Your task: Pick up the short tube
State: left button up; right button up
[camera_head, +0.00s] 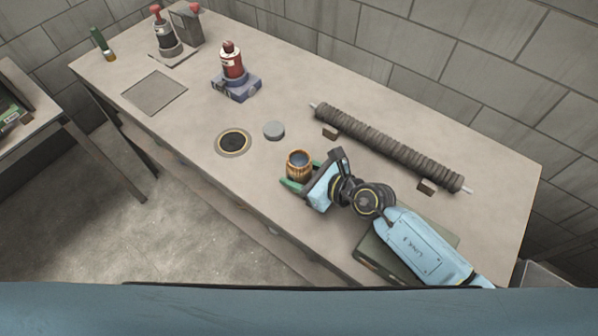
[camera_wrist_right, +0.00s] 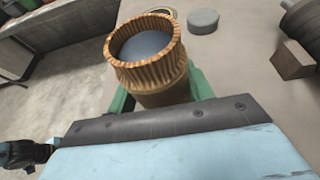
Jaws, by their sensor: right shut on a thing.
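The short tube (camera_head: 298,163) is a brown, ribbed cylinder with a dark grey opening on top. My right gripper (camera_head: 301,178) is around it near the table's front edge, with its green fingers shut on the tube. In the right wrist view the tube (camera_wrist_right: 148,58) stands upright between the green fingers (camera_wrist_right: 160,95), its ribbed rim facing the camera. Whether its base touches the table cannot be told.
A long ribbed tube (camera_head: 385,147) lies on small blocks at the back right. A grey disc (camera_head: 274,130) and a round dark-centred plate (camera_head: 233,142) are near the gripper. A red bottle on a blue base (camera_head: 234,78) stands farther left. A flat box (camera_head: 372,256) lies under my right arm.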

jog(key=shift+c, duration=0.7)
